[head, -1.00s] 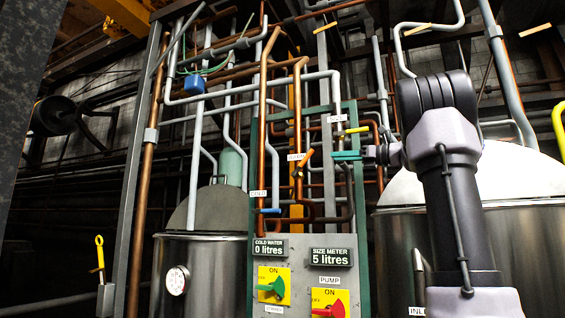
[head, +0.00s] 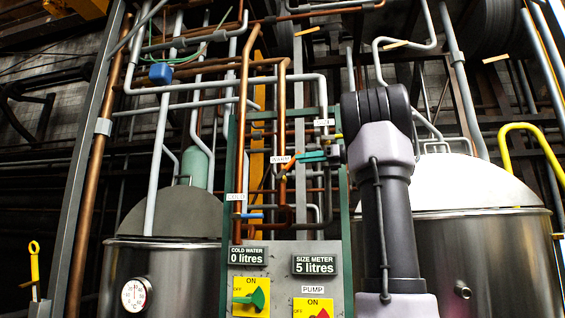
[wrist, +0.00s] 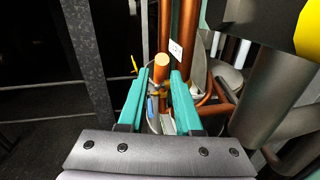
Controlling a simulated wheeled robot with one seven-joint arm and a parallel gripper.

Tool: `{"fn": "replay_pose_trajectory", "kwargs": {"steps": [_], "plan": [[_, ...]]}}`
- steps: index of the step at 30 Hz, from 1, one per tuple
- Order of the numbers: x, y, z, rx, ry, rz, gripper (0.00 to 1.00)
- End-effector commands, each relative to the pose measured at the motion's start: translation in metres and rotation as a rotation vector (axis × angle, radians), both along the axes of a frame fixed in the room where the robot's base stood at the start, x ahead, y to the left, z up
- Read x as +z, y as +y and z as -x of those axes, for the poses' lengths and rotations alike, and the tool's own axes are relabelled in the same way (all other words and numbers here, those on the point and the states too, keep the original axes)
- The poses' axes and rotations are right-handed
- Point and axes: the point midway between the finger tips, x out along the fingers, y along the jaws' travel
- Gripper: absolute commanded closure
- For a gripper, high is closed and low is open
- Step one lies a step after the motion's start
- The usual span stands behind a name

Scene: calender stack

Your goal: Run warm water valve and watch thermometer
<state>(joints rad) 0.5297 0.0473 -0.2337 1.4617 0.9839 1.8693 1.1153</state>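The warm water valve has an orange lever (head: 289,165) on a copper pipe, beside a white label (head: 281,159), in the head view. My gripper (head: 299,159) has teal fingers and reaches it from the right. In the wrist view my gripper (wrist: 162,74) is open, with the round end of the orange lever (wrist: 161,67) between or just beyond the fingertips; contact cannot be told. The thermometer (head: 136,294) is a white dial on the left steel tank (head: 185,270); its reading is too small to tell.
A blue lever (head: 252,216) sits below on the cold pipe. The panel (head: 280,254) shows cold water 0 litres and size meter 5 litres, above green (head: 254,298) and red switches (head: 322,314). Copper and grey pipes crowd around my gripper. A right tank (head: 490,260) stands behind my arm.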

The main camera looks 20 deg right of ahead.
Motion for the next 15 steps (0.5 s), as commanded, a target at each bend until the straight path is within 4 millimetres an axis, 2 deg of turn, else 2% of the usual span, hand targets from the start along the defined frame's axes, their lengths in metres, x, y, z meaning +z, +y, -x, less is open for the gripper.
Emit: {"fn": "replay_pose_trajectory", "kwargs": {"steps": [6,15], "plan": [[0.0,0.031,-0.03,0.004,0.0,0.0,0.67],[0.0,0.051,-0.051,0.001,0.0,0.0,0.67]]}}
